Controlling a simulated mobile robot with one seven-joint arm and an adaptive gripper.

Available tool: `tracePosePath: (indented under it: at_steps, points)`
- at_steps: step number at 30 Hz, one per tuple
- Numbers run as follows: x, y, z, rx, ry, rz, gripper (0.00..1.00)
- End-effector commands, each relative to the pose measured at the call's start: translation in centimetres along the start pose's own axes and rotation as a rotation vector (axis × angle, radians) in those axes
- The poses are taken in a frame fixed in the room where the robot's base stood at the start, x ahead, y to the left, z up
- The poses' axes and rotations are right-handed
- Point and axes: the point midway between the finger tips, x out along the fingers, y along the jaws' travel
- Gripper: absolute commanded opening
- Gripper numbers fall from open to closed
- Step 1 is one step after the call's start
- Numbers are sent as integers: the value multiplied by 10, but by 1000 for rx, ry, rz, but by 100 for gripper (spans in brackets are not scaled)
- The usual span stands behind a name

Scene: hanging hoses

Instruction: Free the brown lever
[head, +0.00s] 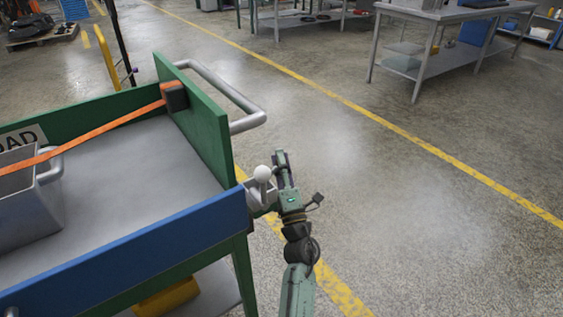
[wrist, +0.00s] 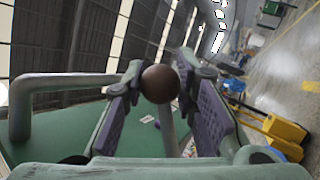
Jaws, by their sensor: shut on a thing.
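The brown lever shows in the wrist view as a round dark-brown knob (wrist: 160,84) between the tips of my gripper's two purple-padded fingers. My gripper (head: 281,158) is closed around this knob, just outside the cart's near right corner. The brown knob is hidden behind my gripper in the head view. A pale, white-knobbed lever (head: 262,173) stands upright on a grey bracket (head: 260,193) at the cart's corner, just left of my gripper.
The cart has green end walls (head: 200,117) and a blue front rail (head: 130,250). A grey push handle (head: 240,105) sticks out behind my gripper. An orange strap (head: 95,132) crosses to a grey bin (head: 25,205). The floor to the right is clear.

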Motion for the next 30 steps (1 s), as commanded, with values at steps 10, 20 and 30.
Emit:
tracePosePath:
  at_steps: [10,20,30]
  points:
    - [2,3,-1,1,2,5,43]
    - [1,2,-1,1,1,3,48]
    - [-43,-1,0,2,1,-3,48]
